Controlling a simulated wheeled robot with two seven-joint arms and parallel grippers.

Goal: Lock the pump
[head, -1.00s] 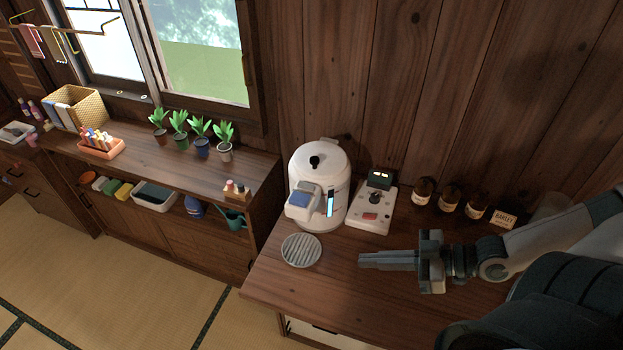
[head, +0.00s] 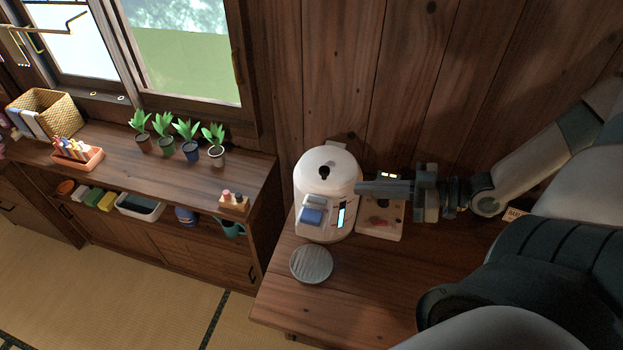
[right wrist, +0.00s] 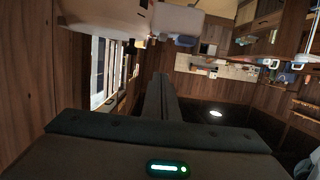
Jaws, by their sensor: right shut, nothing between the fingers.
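The white pot (head: 325,237), the only pump-like thing in view, stands upright on the wooden counter. It has a black knob (head: 324,172) on its lid, a blue pad (head: 311,215) on its front spout and a pale blue strip beside that. My right gripper (head: 360,188) is shut and empty, its fingertips pointing left at the pot's upper right side. I cannot tell whether they touch it. In the right wrist view the shut fingers (right wrist: 159,88) lie below a white body (right wrist: 105,16), which looks like the pot. My left gripper is not in view.
A round grey ribbed plate (head: 311,263) lies in front. The counter (head: 350,295) is otherwise clear at the front. A low shelf with potted plants (head: 188,138) is at left.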

